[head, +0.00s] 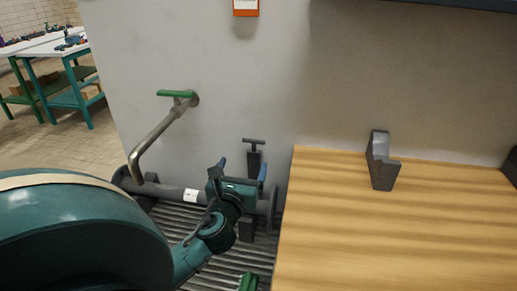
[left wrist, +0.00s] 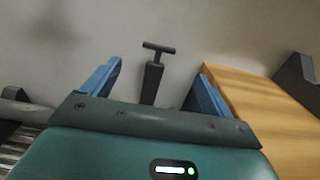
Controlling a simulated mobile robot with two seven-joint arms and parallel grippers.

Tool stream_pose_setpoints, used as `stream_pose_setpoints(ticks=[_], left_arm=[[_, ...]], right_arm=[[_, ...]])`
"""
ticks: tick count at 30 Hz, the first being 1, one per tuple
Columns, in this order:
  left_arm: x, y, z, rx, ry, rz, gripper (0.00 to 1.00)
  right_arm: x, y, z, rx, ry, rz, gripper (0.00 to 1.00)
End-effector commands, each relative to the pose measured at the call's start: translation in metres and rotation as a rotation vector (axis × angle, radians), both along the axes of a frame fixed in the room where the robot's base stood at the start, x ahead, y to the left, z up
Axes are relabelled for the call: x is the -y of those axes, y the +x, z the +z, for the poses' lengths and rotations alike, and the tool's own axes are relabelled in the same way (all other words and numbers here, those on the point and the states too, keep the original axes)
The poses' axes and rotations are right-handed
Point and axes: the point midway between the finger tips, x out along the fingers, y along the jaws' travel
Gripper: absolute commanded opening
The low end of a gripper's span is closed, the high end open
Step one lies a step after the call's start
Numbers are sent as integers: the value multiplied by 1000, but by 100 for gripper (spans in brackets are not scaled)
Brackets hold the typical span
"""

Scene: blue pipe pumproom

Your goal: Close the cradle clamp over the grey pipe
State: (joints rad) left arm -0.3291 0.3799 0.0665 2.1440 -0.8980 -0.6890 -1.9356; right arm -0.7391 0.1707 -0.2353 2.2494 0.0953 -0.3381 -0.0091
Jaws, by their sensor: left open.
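The grey pipe (head: 170,191) lies low along the wall, with a white label and flanged ends. The cradle clamp's dark arm (head: 254,158) stands upright behind the pipe, with a T-shaped handle on top. A dark block (head: 247,229) shows below the pipe, seemingly the cradle. My left gripper (head: 243,166) is open and empty, in front of the clamp, and its body hides part of the pipe and the cradle. In the left wrist view the clamp arm (left wrist: 152,80) stands beyond and between the two blue fingers of the left gripper (left wrist: 160,70), apart from both.
A wooden table (head: 400,240) stands close on the right, with a grey angled bracket (head: 381,165) on it. A bent pipe with a green lever (head: 175,94) comes from the wall on the left. Ribbed grating (head: 225,262) lies below. Teal workbenches (head: 60,75) stand far left.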

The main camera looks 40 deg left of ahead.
Motion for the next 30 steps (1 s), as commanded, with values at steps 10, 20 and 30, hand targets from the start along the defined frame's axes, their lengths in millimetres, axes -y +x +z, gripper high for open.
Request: stream_pose_setpoints(ticks=[10,20,30], left_arm=[[-6,12,-22,3,-1,0,85],[-39,70,-22,3,-4,2,85],[-61,111,-22,2,-5,1,85]], right_arm=[[2,-2,-7,24,29,-12,65],[3,-3,-9,27,27,-14,65],[4,-2,-6,52,27,-18,65]])
